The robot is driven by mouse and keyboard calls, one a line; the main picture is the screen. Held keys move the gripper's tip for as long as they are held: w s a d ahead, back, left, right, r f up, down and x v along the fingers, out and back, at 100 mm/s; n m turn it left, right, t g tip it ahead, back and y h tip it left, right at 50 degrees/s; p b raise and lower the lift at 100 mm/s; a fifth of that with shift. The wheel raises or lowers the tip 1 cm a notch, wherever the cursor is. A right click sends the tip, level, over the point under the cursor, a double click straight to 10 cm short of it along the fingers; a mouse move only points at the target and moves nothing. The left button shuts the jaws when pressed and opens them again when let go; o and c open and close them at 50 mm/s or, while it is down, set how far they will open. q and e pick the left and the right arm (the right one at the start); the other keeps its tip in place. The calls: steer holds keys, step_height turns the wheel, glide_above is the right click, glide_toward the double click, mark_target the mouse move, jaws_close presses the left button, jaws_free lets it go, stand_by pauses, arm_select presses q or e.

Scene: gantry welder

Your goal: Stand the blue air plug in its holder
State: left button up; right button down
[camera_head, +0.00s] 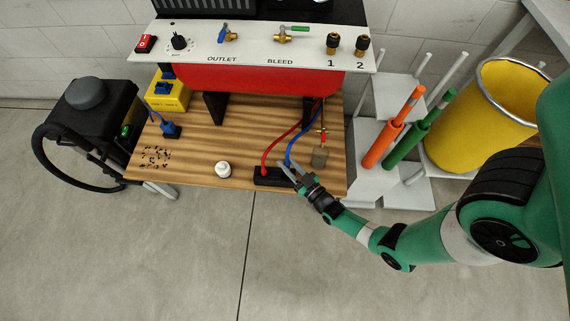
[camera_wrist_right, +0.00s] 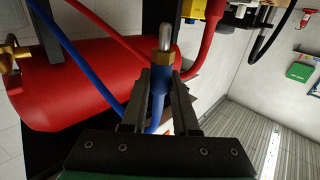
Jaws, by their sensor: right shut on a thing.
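The blue air plug (camera_wrist_right: 160,80) has a blue body, a brass collar and a silver tip. My right gripper (camera_wrist_right: 160,92) is shut on it, with a finger on each side and the tip extending past the fingers. In the head view, my right gripper (camera_head: 290,169) is over the right end of a black block, the holder (camera_head: 269,178), near the table's front edge. The red hose (camera_head: 265,155) runs down to the holder's left part. The blue hose (camera_head: 288,148) runs down to my gripper. The plug's own position over the holder is hidden by the fingers.
The red tank (camera_head: 260,80) stands behind. An orange tube (camera_head: 393,128) and a green tube (camera_head: 420,132) stand right.

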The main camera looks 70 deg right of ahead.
steer(key=f+b, duration=0.1)
steer(key=f, duration=0.1)
steer(key=f+b, duration=0.2)
steer(key=shift+w+a+f, duration=0.1)
steer(key=shift+w, duration=0.3)
steer(key=shift+r, duration=0.2)
steer(key=shift+f, duration=0.65)
steer(key=c, duration=0.7)
jaws_free()
